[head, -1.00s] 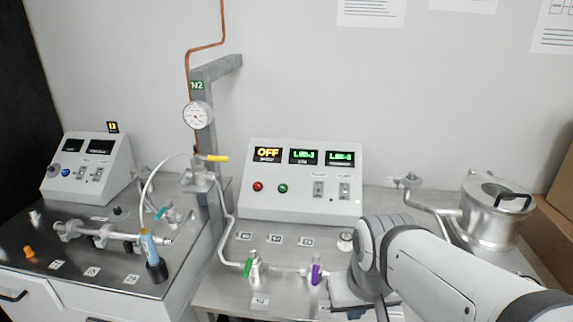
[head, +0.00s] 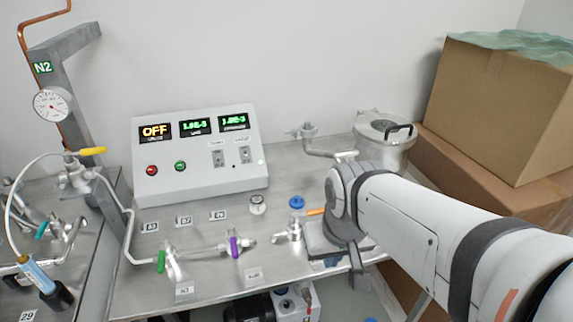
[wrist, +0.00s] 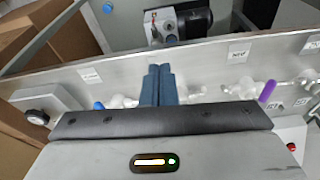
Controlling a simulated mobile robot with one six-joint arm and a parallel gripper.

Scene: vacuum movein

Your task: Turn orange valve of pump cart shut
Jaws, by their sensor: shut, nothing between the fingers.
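A short orange handle (head: 315,211), which looks like the orange valve, shows on the steel bench in the head view, just left of my arm. Its right end is hidden behind my arm, and I cannot tell its full angle. I cannot make it out in the wrist view. My gripper (head: 330,262) is low at the bench's front edge, nearer than the orange handle and apart from it. In the wrist view its two blue-grey fingers (wrist: 158,84) are together with nothing between them, above the bench edge.
A blue knob (head: 297,202), a purple-handled valve (head: 234,247) and a green-handled valve (head: 161,262) stand left of my arm. A control box (head: 195,155) is behind, a metal pot (head: 372,140) at the back. Cardboard boxes (head: 490,105) stand right. A pump (head: 292,304) is below the bench.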

